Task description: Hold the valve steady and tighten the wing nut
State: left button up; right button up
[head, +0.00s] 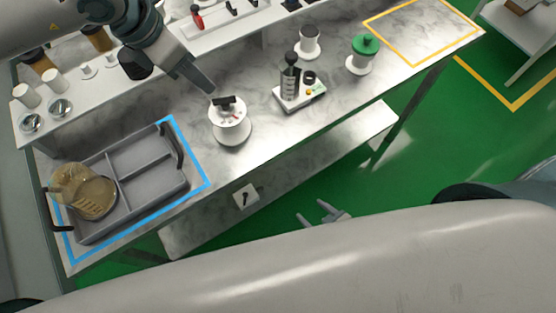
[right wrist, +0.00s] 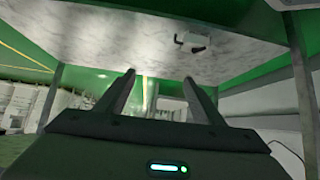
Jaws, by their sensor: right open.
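What looks like the valve is a white round body (head: 230,126) with small red marks, standing on the bench in the head view. A black bar on its top (head: 224,101) looks like the wing nut. My left gripper (head: 211,92) is just behind and left of the black bar, pointing down towards it. I cannot tell whether it touches, or how far its fingers are apart. My right gripper (head: 322,212) is open and empty, in front of the bench and apart from the valve. Its two spread fingers also show in the right wrist view (right wrist: 160,92).
A grey divided tray (head: 150,160) with a tan object (head: 85,192) lies inside a blue outline at left. A device with a black knob (head: 292,85) and a green-topped piece (head: 362,53) stand to the right.

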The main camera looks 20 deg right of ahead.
aim_at(229, 120)
jog(key=w+a+r+t+y, duration=0.2)
jog(key=a+r, duration=0.1)
jog(key=r, duration=0.8)
jog(key=w+a+r+n+t+y, duration=0.1)
jog(key=a+r, duration=0.3)
jog(key=r, duration=0.8)
jog(key=w+a+r+n+t+y, duration=0.1)
jog(key=w+a+r+t+y, duration=0.1)
jog(key=r, duration=1)
jog(key=shift+w+a+r+t+y, duration=0.25)
jog(key=shift+w+a+t+y, duration=0.15)
jog(key=shift+a+t, duration=0.45)
jog(key=shift+a, duration=0.15)
jog(key=x, duration=1.7)
jog(key=shift+a+f, duration=0.2)
jog(key=shift+f, duration=0.05)
